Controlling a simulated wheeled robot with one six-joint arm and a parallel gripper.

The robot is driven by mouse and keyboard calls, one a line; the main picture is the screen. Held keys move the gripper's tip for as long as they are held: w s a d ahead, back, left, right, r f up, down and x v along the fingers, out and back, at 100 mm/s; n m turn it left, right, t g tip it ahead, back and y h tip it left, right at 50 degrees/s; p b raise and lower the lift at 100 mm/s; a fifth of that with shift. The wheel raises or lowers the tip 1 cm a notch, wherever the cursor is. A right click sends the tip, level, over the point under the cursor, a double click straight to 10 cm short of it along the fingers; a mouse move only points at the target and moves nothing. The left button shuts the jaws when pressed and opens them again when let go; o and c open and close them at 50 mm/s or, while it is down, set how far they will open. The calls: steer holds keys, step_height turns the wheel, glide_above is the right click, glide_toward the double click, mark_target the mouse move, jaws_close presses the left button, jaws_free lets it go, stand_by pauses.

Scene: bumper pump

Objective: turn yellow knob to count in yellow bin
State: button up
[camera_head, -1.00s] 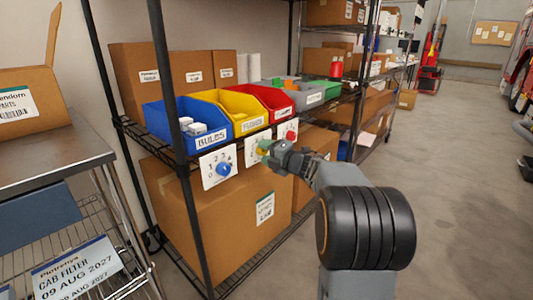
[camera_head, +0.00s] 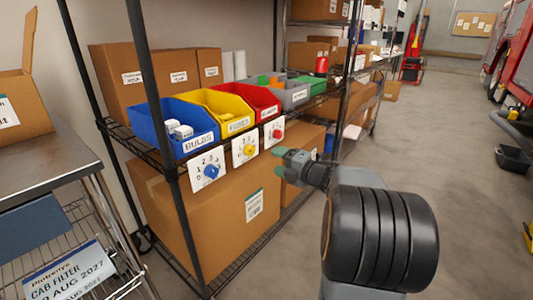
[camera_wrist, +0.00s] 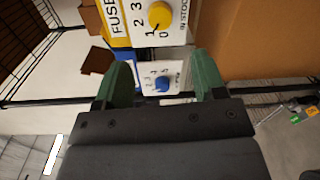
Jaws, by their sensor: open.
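The yellow knob (camera_head: 250,150) sits on a white numbered plate on the shelf's front edge, below the yellow bin (camera_head: 215,101) labelled FUSES. The bin's contents are too small to count. The wrist view shows the knob (camera_wrist: 160,15) at the top, above and apart from my fingertips, with the digits 0 to 3 around it. I cannot tell for sure which digit it points at. My gripper (camera_head: 281,162) has green fingers, open and empty, to the right of the yellow knob's plate. It also shows in the wrist view (camera_wrist: 162,75), with a gap between the fingers.
A blue knob (camera_head: 210,171) and a red knob (camera_head: 277,134) flank it, below the blue BULBS bin (camera_head: 150,137) and the red bin (camera_head: 247,92). Large cardboard boxes (camera_head: 225,225) stand below the shelf.

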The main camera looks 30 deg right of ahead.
steer(key=shift+p+v, duration=0.3)
steer(key=shift+v, duration=1.3)
